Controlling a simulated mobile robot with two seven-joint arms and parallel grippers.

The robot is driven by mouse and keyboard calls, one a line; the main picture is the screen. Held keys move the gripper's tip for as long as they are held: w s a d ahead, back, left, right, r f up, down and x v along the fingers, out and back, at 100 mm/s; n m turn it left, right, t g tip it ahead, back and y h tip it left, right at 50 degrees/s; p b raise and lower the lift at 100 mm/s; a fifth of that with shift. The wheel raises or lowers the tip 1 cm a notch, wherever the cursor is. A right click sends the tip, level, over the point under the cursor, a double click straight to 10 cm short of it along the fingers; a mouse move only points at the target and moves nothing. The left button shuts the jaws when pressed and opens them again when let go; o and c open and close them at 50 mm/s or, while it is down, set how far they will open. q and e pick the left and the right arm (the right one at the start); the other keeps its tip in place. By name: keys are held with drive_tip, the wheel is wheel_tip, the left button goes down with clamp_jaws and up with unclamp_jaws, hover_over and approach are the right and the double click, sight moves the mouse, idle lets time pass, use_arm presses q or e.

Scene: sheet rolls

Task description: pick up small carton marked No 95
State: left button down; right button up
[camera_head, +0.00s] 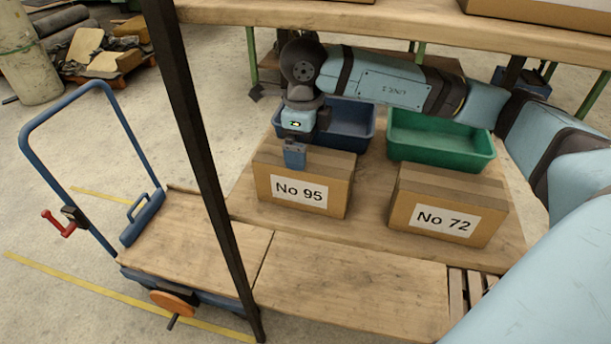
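The small carton marked No 95 (325,192) is a closed brown box with a white label. It stands upright on the wooden surface in the middle of the head view. My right arm comes in from the right, and its gripper (295,157) points down at the carton's top front edge, above the label. One blue finger shows in front of the carton; the other finger is hidden, so I cannot tell whether the gripper is open or shut, or touching the carton. My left gripper is not in view.
A carton marked No 72 (446,213) stands to the right. A blue bin (357,141) and a green bin (430,154) stand behind. A wooden shelf (390,22) runs above them, and a dark post (207,160) crosses the left. A blue-handled cart (165,245) stands front left with a bare top.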

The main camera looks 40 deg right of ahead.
sight(305, 178)
wheel_tip(305, 178, down, 5)
drive_tip(key=shift+d+b, duration=0.1)
drive_tip(key=shift+b, duration=0.2)
drive_tip(key=shift+r, duration=0.1)
drive_tip(key=c, duration=1.4)
